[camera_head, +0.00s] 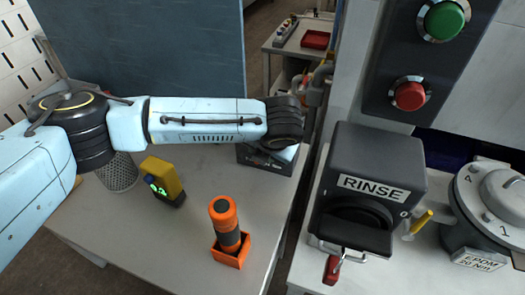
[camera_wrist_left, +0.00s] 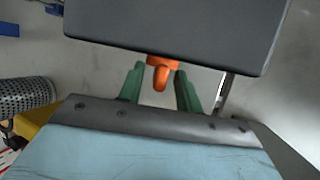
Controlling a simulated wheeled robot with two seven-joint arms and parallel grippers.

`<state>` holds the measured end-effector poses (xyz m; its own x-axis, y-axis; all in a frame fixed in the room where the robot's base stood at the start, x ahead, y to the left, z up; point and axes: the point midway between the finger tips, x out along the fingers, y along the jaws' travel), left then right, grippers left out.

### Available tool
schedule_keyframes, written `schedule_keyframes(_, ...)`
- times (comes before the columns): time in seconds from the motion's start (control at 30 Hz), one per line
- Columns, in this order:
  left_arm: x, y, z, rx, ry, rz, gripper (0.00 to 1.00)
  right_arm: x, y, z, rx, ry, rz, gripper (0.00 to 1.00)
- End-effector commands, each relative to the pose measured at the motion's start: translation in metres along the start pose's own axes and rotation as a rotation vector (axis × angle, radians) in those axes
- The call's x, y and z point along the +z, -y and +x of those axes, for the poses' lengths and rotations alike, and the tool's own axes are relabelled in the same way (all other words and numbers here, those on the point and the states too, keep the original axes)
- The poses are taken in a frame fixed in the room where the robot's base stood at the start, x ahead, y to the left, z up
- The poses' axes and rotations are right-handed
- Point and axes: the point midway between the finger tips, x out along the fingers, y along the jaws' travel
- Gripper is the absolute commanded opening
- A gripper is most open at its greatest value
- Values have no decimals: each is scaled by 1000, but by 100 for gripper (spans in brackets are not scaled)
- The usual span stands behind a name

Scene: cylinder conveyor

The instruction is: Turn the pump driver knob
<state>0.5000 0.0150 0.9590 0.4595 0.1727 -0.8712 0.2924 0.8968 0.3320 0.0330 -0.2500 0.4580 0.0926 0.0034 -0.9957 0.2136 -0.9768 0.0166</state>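In the left wrist view a dark grey box (camera_wrist_left: 170,32), which looks like the pump driver, fills the top. An orange knob (camera_wrist_left: 160,76) sticks out from its lower edge. My left gripper (camera_wrist_left: 160,82) has its two green fingers on either side of the knob, with gaps visible beside the knob's tip. In the head view my left arm reaches across from the left and its wrist hides the gripper and the knob. Part of a dark box (camera_head: 262,166) shows on the table below the wrist. My right gripper is out of view.
An orange-and-black cylinder stands in an orange holder (camera_head: 231,256) near the table's front. A yellow-and-black device (camera_head: 164,181) and a perforated metal cup (camera_head: 118,172) stand left. The RINSE machine (camera_head: 370,165) and a round dial unit (camera_head: 493,205) stand right, across a gap.

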Motion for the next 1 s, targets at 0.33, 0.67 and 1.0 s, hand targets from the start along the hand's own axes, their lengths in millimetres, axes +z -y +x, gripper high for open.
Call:
schedule_keyframes(0.33,0,0,0,0,0,0,4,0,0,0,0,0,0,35)
schedule_keyframes(0.67,0,-1,-1,-18,-2,-8,0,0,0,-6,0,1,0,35)
schedule_keyframes(1.0,0,-8,-4,-184,-5,-81,0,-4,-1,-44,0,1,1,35)
